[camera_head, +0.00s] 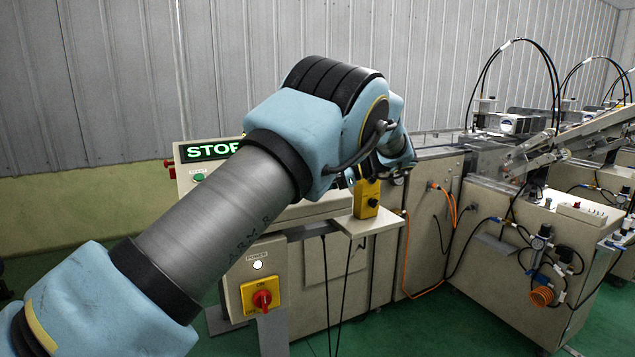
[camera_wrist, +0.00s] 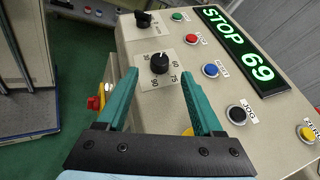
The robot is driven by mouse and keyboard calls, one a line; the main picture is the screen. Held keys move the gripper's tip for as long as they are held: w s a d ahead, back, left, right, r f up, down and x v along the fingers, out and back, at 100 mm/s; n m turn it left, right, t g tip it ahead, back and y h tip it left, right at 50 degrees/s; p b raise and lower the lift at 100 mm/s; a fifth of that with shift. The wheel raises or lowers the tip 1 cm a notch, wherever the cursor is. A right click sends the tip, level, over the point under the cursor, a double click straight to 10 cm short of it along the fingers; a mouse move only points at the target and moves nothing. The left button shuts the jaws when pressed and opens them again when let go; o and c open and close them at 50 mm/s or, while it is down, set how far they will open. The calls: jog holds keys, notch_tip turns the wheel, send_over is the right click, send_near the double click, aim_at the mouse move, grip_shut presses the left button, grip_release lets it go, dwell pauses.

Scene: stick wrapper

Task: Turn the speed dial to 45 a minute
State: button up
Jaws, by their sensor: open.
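The speed dial (camera_wrist: 160,63) is a small black round knob with a white pointer line, on a white plate with printed numbers. Gaps show on both sides of the knob, and I cannot tell how far the tips are from the panel. In the head view my arm hides the dial. A green-lit display (camera_wrist: 238,48) reads STOP 69.
Near the dial are a black selector (camera_wrist: 143,19), green (camera_wrist: 177,16), red (camera_wrist: 191,39) and blue (camera_wrist: 211,70) buttons, and a black JOG button (camera_wrist: 237,115). A yellow box (camera_head: 367,200) and a red power switch (camera_head: 262,299) sit lower down.

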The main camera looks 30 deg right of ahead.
jog(key=shift+v, duration=2.8)
